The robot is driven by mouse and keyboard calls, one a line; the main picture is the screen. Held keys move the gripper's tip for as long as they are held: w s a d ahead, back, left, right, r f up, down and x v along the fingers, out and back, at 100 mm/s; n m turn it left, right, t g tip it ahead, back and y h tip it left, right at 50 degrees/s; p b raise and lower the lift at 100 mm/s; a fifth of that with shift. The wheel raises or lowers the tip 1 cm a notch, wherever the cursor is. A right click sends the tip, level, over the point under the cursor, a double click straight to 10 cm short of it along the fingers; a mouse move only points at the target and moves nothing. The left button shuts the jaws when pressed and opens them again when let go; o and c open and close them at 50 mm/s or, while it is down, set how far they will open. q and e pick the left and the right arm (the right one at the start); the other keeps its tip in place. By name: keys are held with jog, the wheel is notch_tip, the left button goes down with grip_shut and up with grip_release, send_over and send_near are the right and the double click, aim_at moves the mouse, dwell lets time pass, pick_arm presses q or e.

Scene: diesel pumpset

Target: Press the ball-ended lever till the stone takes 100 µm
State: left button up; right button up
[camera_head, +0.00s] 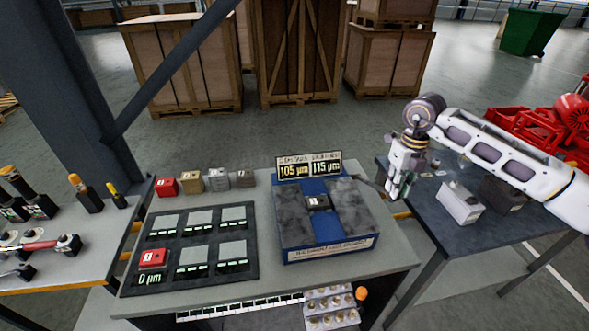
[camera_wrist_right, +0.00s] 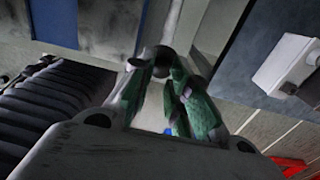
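The blue grinding machine (camera_head: 330,244) stands on the middle bench with two dark grey slabs on top. A small dark block (camera_head: 317,202) with a pale label sits between the slabs. The machine's display (camera_head: 308,168) reads 105 µm on the left and 115 µm on the right. My right gripper (camera_head: 396,190) points down at the machine's right side. In the right wrist view, a dark round ball (camera_wrist_right: 160,57) lies at its fingertips, which come close together there; whether they grip it is unclear. My left gripper is out of view.
A black tray (camera_head: 187,226) has several grey pads and a red block (camera_head: 153,258) over a 0 µm readout. Several coloured blocks (camera_head: 192,182) line the bench's back edge. A right-hand table (camera_head: 470,235) holds a white box (camera_head: 459,203).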

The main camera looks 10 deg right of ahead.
jog(key=shift+w+r+p, duration=0.25)
jog(key=shift+r+p, duration=0.35)
jog(key=shift+r, duration=0.6)
jog(key=shift+w+r+p, duration=0.25)
jog(key=shift+r+p, duration=0.4)
jog(key=shift+r, duration=0.45)
jog(key=shift+w+r+p, duration=0.25)
jog(key=shift+r+p, duration=0.4)
jog(key=shift+r, duration=0.4)
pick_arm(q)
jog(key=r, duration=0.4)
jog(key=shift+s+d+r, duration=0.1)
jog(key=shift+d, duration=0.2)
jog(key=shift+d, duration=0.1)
pick_arm(e)
jog(key=shift+f, duration=0.1)
